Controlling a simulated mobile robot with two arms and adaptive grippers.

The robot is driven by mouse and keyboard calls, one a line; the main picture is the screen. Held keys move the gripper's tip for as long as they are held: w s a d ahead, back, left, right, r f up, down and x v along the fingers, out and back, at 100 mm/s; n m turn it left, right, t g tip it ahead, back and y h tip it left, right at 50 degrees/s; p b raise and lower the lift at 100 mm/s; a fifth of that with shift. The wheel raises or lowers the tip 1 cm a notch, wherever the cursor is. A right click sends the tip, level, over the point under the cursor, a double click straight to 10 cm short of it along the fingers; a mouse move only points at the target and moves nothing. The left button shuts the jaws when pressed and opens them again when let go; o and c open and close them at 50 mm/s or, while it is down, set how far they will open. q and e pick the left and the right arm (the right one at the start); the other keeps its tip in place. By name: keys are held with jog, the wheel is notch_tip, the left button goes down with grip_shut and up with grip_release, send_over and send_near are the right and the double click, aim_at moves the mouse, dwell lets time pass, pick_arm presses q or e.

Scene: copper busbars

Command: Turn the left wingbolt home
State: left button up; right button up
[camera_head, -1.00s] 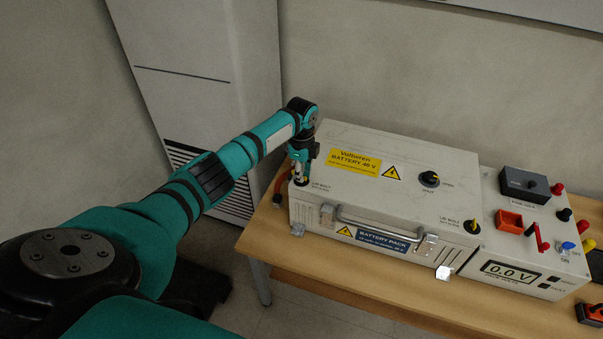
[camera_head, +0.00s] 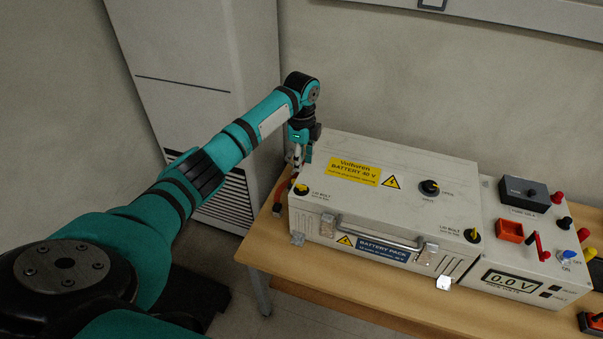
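The battery pack (camera_head: 383,192) is a pale box with its lid closed, lying on the wooden bench. The left wingbolt (camera_head: 301,189) is a small black knob with a yellow top at the lid's front left corner; its exact turn angle is too small to read. My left gripper (camera_head: 297,166) points down just behind and above this wingbolt and appears apart from it. Its fingertips are small and dark, so I cannot tell whether they are open. The right wingbolt (camera_head: 472,235), black with a yellow bar, sits at the lid's front right corner. My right gripper is not in view.
A black rotary knob (camera_head: 429,187) sits on the lid and a metal handle (camera_head: 375,233) on the front. A meter box (camera_head: 535,262) reading 0.0 V stands at right. A red cable (camera_head: 279,196) lies left of the pack. A tall cabinet (camera_head: 205,75) stands behind my arm.

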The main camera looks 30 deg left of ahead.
pick_arm(q)
jog(key=shift+r, duration=1.45)
jog(key=shift+f, duration=0.15)
